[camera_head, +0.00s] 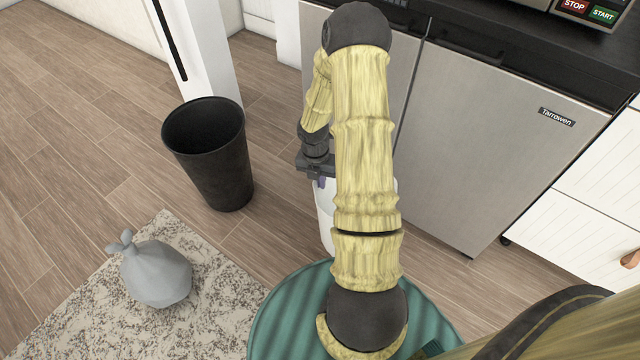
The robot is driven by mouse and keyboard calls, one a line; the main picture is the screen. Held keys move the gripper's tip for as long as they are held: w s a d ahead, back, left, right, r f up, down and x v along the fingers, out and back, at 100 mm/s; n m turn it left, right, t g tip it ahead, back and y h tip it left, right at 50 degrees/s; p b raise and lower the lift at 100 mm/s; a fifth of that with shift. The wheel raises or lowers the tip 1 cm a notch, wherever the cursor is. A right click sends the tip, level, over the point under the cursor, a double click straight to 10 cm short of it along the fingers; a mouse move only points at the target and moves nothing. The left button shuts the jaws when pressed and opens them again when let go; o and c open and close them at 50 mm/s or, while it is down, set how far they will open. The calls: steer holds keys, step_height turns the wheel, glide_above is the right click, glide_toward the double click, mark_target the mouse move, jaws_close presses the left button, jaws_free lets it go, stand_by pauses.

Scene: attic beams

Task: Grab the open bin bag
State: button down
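A grey bin bag (156,273) sits upright on the speckled rug at the lower left. Its neck is gathered with two ear-like ends on top, so it looks tied rather than open. My gripper (318,181) points down at the middle of the picture, well to the right of this bag and apart from it. A white object (324,222) stands just below my gripper, mostly hidden behind my arm. A small purple-blue patch shows by the fingertips. I cannot tell what the white object is, whether my gripper touches it, or whether the fingers are open.
A black, open-topped bin (222,175) stands on the wood floor between the bag and my gripper. The rug (85,300) lies at the lower left. A steel-fronted cabinet (470,140) bounds the right. A white post (205,50) stands behind the bin.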

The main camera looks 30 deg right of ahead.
steer(key=shift+r, duration=1)
